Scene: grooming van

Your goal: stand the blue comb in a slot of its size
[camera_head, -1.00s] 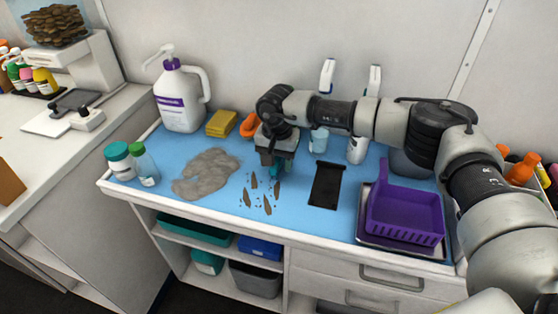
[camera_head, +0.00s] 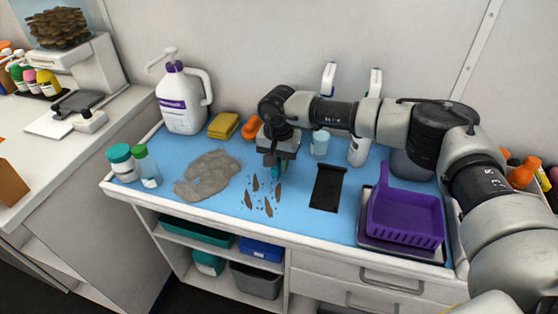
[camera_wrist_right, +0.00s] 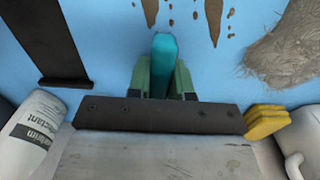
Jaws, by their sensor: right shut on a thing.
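My right gripper (camera_head: 276,168) is over the blue tabletop near the brown marks. It is shut on a teal-blue piece, which I take to be the blue comb (camera_wrist_right: 164,48). In the wrist view the comb sticks out between the two green fingertips; most of it is hidden, so its teeth and full length cannot be seen. In the head view only a small teal bit shows below the gripper. I cannot make out a comb slot in either view. My left gripper is not in view.
A black flat piece (camera_head: 327,188) lies right of the gripper. A purple basket (camera_head: 405,218) sits on a tray further right. A grey fur heap (camera_head: 208,177) lies left. Bottles, a yellow sponge (camera_head: 223,125) and an orange item (camera_head: 251,127) stand behind. The front middle is mostly clear.

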